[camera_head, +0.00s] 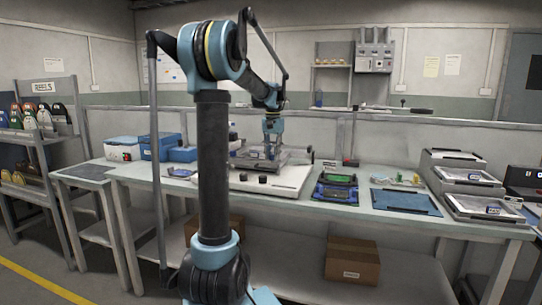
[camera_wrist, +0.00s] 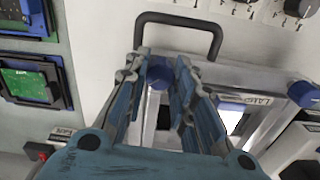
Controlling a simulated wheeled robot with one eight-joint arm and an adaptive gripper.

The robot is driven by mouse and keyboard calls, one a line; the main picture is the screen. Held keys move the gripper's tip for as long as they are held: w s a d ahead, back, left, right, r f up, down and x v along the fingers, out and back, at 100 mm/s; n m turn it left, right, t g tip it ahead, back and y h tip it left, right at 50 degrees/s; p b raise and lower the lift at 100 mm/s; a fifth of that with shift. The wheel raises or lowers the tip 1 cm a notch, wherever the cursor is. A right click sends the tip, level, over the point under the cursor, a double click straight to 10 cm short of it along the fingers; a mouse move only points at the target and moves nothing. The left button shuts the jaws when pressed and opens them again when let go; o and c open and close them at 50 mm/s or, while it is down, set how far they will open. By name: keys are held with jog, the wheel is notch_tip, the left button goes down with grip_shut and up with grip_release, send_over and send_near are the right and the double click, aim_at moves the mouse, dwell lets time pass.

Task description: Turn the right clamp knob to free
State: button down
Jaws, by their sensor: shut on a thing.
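The white machine (camera_head: 285,180) stands on the bench in the head view, with a metal frame on top. In the wrist view the metal frame (camera_wrist: 270,108) has a blue clamp knob (camera_wrist: 157,76) at one corner and another blue knob (camera_wrist: 303,93) at the far right. My gripper (camera_head: 270,147) points down over the frame. In the wrist view my gripper (camera_wrist: 160,82) has its two fingers on either side of the first blue knob, shut on it. The fingers hide part of the knob, and its turn angle cannot be told.
A black bar handle (camera_wrist: 180,20) lies close beyond the fingertips. Dark control knobs (camera_wrist: 298,6) are at the upper right. Green circuit boards in a blue holder (camera_head: 338,188) lie right of the machine, beside a blue mat (camera_head: 405,202). Stacked trays (camera_head: 470,178) stand further right.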

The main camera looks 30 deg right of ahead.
jog(key=m, duration=0.4)
jog(key=shift+a, duration=0.1)
jog(key=shift+m, duration=1.8)
jog(key=c, duration=1.3)
grip_release()
jog(key=shift+c, duration=0.2)
jog(key=shift+r, duration=0.1)
notch_tip(320, 180, up, 12)
jog(key=shift+a, duration=0.1)
